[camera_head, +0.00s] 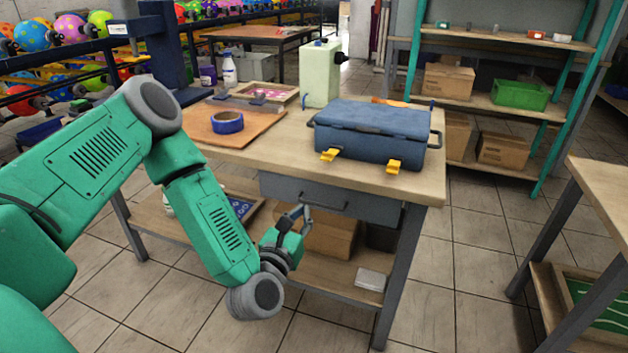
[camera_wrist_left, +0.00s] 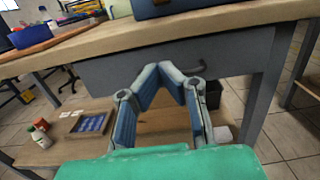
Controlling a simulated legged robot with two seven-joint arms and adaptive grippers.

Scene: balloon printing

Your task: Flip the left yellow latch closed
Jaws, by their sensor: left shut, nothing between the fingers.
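A blue case (camera_head: 370,130) with its lid down sits on the workbench's right part. The left yellow latch (camera_head: 329,155) juts outward at its lower front edge. The right yellow latch (camera_head: 393,166) juts out likewise. My left gripper (camera_head: 297,211) is shut and empty, in front of the bench's drawer, below the tabletop and below the left latch, apart from both. In the left wrist view my left gripper (camera_wrist_left: 165,68) has its fingertips together before the drawer front. That view shows only the lower edge of the case (camera_wrist_left: 165,10); the latches are not visible there. My right gripper is not in view.
The workbench's front edge (camera_wrist_left: 130,52) lies above my left gripper. The drawer handle (camera_head: 325,201) is close by. Blue tape (camera_head: 227,122) and a pale green canister (camera_head: 320,74) are on the bench. A cardboard box (camera_head: 330,232) stands on the lower shelf.

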